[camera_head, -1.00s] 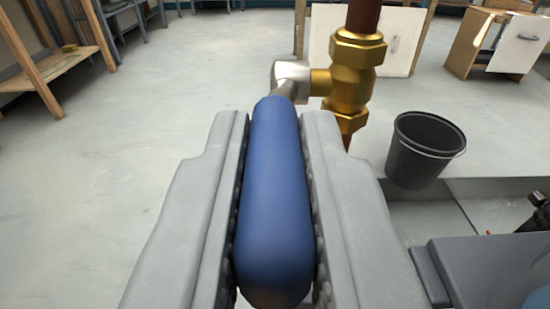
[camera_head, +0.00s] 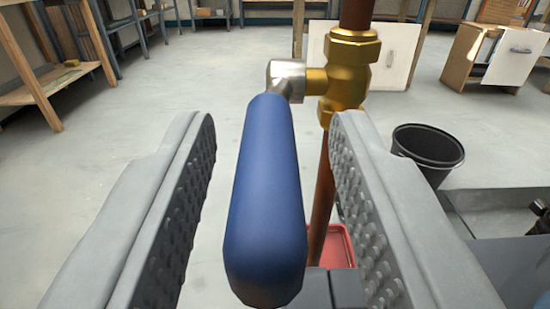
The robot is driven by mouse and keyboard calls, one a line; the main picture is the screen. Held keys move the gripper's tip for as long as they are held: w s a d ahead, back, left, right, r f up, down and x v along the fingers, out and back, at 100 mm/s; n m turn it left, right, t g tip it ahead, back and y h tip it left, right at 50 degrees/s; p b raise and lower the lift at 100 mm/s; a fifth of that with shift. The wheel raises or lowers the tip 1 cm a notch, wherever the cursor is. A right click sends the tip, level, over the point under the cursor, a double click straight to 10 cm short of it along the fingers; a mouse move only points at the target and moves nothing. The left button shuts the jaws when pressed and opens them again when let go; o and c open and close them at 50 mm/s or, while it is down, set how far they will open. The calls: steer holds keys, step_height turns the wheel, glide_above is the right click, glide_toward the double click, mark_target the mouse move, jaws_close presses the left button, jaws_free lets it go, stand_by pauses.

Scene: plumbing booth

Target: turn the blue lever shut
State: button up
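The blue lever (camera_head: 266,195) points toward the camera from a silver metal joint (camera_head: 286,76) on the brass valve (camera_head: 347,75). The valve sits on an upright copper-brown pipe (camera_head: 324,185). My gripper (camera_head: 272,135) is open, with one ridged grey finger on each side of the lever. Clear gaps show between the lever and both fingers, and the lever is between them, untouched. The lever's near end reaches low in the picture.
A red tray (camera_head: 338,245) lies low behind the pipe. Wooden shelving (camera_head: 52,75) stands at the left and a white-fronted cabinet (camera_head: 500,55) at the back right. The floor between is clear.

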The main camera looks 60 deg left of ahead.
steer(key=v, duration=1.2)
stand_by(0.3)
steer(key=s+a+r+m+g+h, duration=0.2)
steer(key=s+a+r+h, duration=0.1)
steer(key=s+r, duration=0.5)
steer(key=s+a+r+m+g+h, duration=0.15)
steer(key=s+a+r+h, duration=0.25)
steer(key=s+r, duration=0.45)
steer(key=s+d+r+m+t+h, duration=0.2)
steer(key=s+r+m+t+h, duration=0.2)
steer(key=s+r, duration=0.8)
steer(key=s+d+r+m+t+h, duration=0.2)
steer(key=s+r+t, duration=0.4)
steer(key=s+r, duration=0.5)
steer(key=s+m+h, duration=0.1)
steer(key=s+h, duration=0.1)
steer(key=s, duration=0.4)
steer(key=shift+r+m+t, duration=0.35)
steer(key=shift+s+d, duration=0.1)
